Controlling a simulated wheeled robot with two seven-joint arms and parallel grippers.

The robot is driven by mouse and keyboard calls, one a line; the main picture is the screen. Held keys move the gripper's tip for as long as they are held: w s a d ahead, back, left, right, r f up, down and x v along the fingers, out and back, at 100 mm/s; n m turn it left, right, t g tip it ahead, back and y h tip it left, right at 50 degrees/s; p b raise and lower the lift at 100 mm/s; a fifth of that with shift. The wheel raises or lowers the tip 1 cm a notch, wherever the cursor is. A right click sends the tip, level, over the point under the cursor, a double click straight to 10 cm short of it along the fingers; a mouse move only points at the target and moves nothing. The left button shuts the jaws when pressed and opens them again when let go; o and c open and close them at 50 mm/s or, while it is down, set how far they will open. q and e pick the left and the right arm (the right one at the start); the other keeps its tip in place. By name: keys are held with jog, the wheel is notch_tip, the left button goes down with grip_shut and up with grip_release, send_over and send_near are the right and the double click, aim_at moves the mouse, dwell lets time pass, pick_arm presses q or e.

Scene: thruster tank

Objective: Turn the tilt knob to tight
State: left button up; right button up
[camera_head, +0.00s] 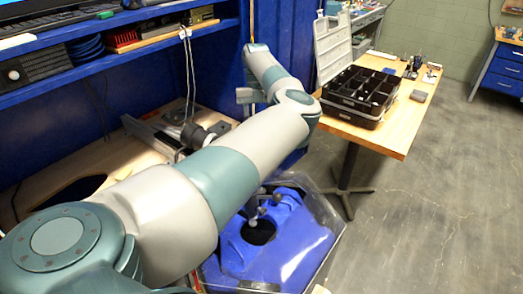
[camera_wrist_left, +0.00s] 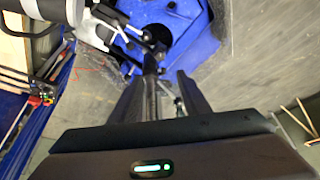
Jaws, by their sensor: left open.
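In the left wrist view my left gripper (camera_wrist_left: 168,72) is open, its two dark fingers pointing at a blue tank (camera_wrist_left: 185,22). A dark bracket with small knobs (camera_wrist_left: 146,42) is just beyond the left fingertip; I cannot tell whether they touch. I cannot tell which knob is the tilt knob, nor its setting. In the head view the blue tank (camera_head: 300,262) stands under a clear cover, with a dark rod and small grey ball-like ends (camera_head: 254,212) above its round opening. My left arm crosses this view and hides part of the tank. My left gripper is not clearly visible there.
A wooden bench (camera_head: 95,165) on the left holds a dark cylinder on a metal rail (camera_head: 200,135). Blue shelves (camera_head: 120,65) rise behind it. A wooden table (camera_head: 390,135) with a black organizer case (camera_head: 360,95) stands at the back right. The floor (camera_head: 440,210) at right is free.

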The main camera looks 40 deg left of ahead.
aim_at(262, 190)
pick_arm(q)
jog(key=p+x, duration=0.5)
jog(key=x, duration=1.1)
jog(key=shift+d+f+p, duration=0.1)
jog(key=shift+p, duration=0.2)
jog(key=shift+d+f, duration=0.15)
jog(key=shift+f, duration=0.35)
jog(key=c, duration=1)
